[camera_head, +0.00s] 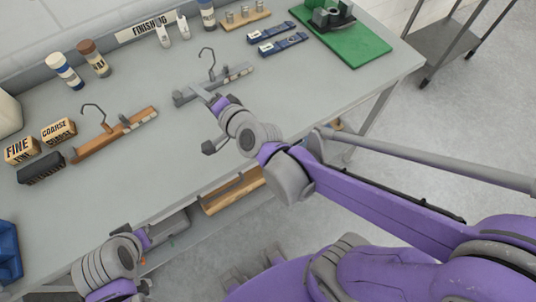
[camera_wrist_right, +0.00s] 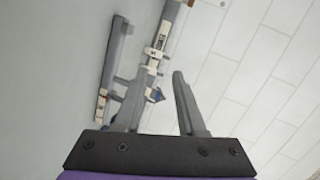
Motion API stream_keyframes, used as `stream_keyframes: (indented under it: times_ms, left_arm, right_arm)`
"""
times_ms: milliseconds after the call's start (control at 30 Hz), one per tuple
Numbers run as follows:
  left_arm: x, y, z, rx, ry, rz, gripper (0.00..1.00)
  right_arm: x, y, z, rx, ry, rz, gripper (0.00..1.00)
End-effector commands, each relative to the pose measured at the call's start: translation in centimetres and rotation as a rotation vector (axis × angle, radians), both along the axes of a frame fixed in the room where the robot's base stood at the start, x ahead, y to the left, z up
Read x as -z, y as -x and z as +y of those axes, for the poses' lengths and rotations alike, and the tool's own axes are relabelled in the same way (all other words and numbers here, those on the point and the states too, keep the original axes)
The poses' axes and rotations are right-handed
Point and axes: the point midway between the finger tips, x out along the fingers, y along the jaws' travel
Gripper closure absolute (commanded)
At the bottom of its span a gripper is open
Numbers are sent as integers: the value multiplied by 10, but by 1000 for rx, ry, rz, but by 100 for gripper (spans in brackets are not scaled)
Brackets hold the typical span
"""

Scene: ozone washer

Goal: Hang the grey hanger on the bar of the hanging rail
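The grey hanger (camera_head: 195,92), with a dark hook standing up, rests on the workbench in the head view. In the right wrist view the grey hanger (camera_wrist_right: 116,60) lies beyond the left finger, which overlaps its near part. My right gripper (camera_head: 207,122) is beside the hanger, fingers spread, with nothing held between them; whether a finger touches it I cannot tell. My left gripper is at the lower left, its wrist in view, its fingers mostly hidden or cut off. A long grey bar (camera_head: 430,160), which looks like the hanging rail's bar, runs across the right side; its supports are not clear.
A brown wooden hanger (camera_head: 112,136) lies left of the grey one on the workbench (camera_head: 60,215). FINE and COARSE blocks (camera_head: 58,131), a dark brush (camera_head: 40,168) and bottles stand at the left. A green mat (camera_head: 350,46) is at the back right. The front bench top is clear.

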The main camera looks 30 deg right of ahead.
Motion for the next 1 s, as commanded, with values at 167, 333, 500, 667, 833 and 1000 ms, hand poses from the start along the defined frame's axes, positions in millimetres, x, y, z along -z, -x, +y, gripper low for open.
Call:
stream_keyframes:
  times_ms: [167, 333, 500, 667, 833, 1000]
  left_arm:
    - [0, 0, 0, 0, 0, 0, 100]
    - [0, 0, 0, 0, 0, 0, 100]
    - [0, 0, 0, 0, 0, 0, 100]
    - [0, 0, 0, 0, 0, 0, 100]
    - [0, 0, 0, 0, 0, 0, 100]
    - [-1, 0, 0, 0, 0, -1, 100]
  right_arm:
    - [68, 99, -22, -370, 692, 276, 61]
    - [105, 170, -61, -606, 1044, 493, 61]
    - [115, 196, -78, -689, 1149, 578, 61]
    - [115, 197, -79, -694, 1152, 581, 61]
    - [115, 196, -78, -693, 1151, 580, 59]
    - [109, 191, -81, -658, 1105, 612, 29]
